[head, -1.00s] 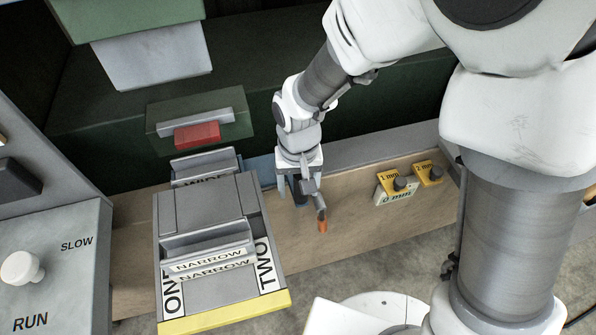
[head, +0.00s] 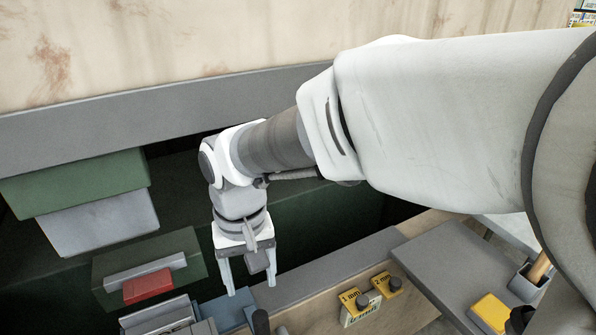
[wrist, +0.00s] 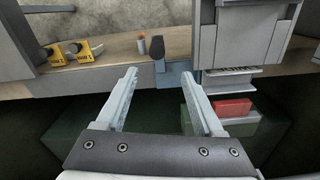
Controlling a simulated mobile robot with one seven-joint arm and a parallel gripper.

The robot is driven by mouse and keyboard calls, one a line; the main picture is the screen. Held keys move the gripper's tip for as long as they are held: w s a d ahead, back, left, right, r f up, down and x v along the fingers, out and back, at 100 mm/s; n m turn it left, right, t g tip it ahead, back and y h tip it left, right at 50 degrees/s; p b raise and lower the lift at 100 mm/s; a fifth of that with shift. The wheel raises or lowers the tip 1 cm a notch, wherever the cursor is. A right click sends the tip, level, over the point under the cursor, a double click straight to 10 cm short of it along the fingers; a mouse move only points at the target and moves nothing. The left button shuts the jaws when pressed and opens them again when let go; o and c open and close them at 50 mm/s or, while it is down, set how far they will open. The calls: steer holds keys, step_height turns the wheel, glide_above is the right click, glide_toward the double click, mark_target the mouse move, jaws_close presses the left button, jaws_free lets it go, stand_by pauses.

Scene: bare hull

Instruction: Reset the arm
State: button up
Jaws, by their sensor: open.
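My gripper (head: 250,287) hangs at the end of my arm in the middle of the head view, fingers pointing down. It is open, and nothing is between its fingers. In the wrist view its two pale fingers (wrist: 165,102) are spread apart over a dark green area, with the bench edge beyond the tips. In the head view the gripper is above and apart from the bench, right of the red block.
A red block (head: 148,286) sits on a green housing (head: 190,248) at left. Yellow "1 mm" and "2 mm" gauges (head: 349,297) (head: 382,281) stand on the wooden bench. A yellow block (head: 490,312) and a grey cup (head: 527,284) are at right. A grey-lidded unit shows in the wrist view (wrist: 240,40).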

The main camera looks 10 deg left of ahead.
steer(key=s+d+r+m+t, duration=0.1)
steer(key=d+r, duration=0.3)
steer(key=d, duration=0.9)
steer(key=s+d+r+m+t, duration=0.2)
steer(key=d+r+m+t, duration=0.1)
steer(key=d, duration=1)
steer(key=shift+s+r+m+t, duration=0.15)
steer(key=shift+r+m+t, duration=0.25)
steer(key=shift+r+t, duration=0.3)
steer(key=shift+s+d, duration=0.2)
steer(key=shift+d, duration=0.15)
steer(key=shift+s+d+f, duration=0.1)
steer(key=shift+s+d, duration=0.05)
steer(key=shift+c, duration=1.5)
